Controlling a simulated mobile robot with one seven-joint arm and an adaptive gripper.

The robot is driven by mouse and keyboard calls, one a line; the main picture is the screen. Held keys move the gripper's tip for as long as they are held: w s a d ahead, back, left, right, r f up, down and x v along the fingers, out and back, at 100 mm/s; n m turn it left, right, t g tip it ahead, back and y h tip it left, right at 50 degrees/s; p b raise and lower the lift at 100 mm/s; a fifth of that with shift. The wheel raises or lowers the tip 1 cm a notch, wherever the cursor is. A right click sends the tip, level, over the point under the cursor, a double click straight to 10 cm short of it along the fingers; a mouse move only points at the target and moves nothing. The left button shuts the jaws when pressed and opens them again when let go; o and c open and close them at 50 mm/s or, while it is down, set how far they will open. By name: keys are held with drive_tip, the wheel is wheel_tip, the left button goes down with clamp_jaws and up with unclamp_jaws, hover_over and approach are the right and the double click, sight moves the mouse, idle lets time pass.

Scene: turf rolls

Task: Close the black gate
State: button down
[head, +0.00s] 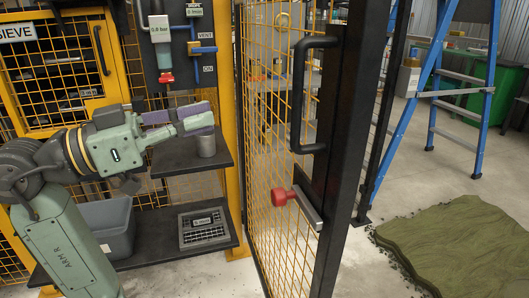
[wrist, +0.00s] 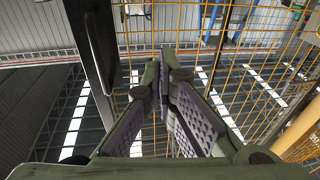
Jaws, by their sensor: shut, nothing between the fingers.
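The black gate (head: 345,120) has a dark frame and yellow wire mesh. It stands swung out toward me, its free edge nearest me. A tall black pull handle (head: 298,95) is on its upper part. Below that is a latch lever with a red knob (head: 279,197). My gripper (head: 211,116) is left of the gate, apart from the handle and the knob. Its fingers meet at the tips, with nothing between them. In the wrist view the gripper (wrist: 163,58) also looks closed, with the gate's dark frame (wrist: 92,45) to its left and mesh behind.
A dark shelf (head: 170,158) with a grey metal cup (head: 206,146) lies just below my gripper. Right of the gate are turf (head: 440,245) and a blue ladder (head: 425,85).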

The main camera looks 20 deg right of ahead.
drive_tip(key=s+f+m+g, duration=0.2)
drive_tip(key=s+g, duration=0.1)
drive_tip(key=p, duration=0.3)
approach(314, 128)
drive_tip(key=shift+y, duration=0.3)
drive_tip(key=d, duration=0.7)
drive_tip(key=shift+w+r, duration=0.15)
drive_tip(key=shift+r, duration=0.05)
